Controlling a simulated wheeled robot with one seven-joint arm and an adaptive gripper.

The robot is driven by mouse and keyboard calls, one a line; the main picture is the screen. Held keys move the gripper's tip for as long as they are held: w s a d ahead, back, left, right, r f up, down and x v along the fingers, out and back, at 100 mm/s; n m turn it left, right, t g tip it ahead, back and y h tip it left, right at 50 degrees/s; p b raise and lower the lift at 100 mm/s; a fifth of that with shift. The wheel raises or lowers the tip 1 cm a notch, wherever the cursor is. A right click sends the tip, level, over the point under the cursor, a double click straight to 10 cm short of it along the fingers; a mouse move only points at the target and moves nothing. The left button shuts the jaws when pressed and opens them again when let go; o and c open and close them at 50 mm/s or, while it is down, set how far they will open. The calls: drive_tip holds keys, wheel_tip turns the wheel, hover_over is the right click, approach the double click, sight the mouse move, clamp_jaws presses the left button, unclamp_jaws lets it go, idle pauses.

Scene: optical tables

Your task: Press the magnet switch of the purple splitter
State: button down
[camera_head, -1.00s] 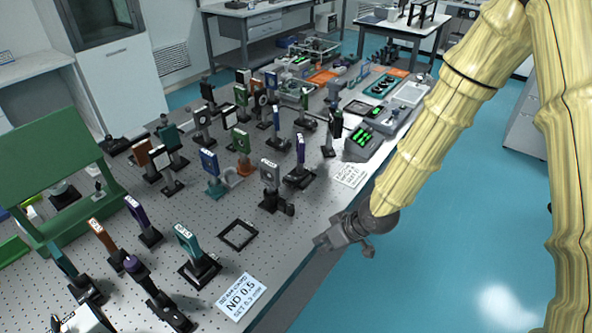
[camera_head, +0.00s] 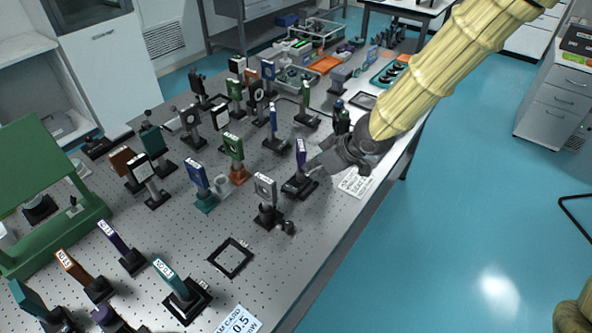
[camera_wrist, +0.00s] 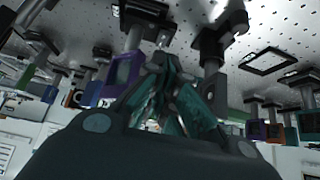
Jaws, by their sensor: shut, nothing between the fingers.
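A purple splitter (camera_head: 300,152) stands upright on a black base (camera_head: 296,188) near the right edge of the optical table. My gripper (camera_head: 314,168) is just right of it, low over the table edge side, with shut, empty fingers. In the wrist view, which looks inverted, the shut fingertips (camera_wrist: 160,58) point at a black base with a post, and the purple splitter (camera_wrist: 122,72) shows just left of them. I cannot tell whether the fingertips touch the base. The magnet switch is too small to make out.
A grey mount (camera_head: 265,189) stands in front and left of the splitter, with a black square frame (camera_head: 231,257) nearer. A blue mount (camera_head: 273,120) and a green one (camera_head: 233,148) stand close by. A white card (camera_head: 354,184) lies at the table edge. Other purple mounts (camera_head: 113,237) stand front left.

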drive_tip(key=shift+s+r, duration=0.1)
drive_tip(key=p, duration=0.2)
approach(287, 186)
drive_tip(key=shift+x, duration=2.3)
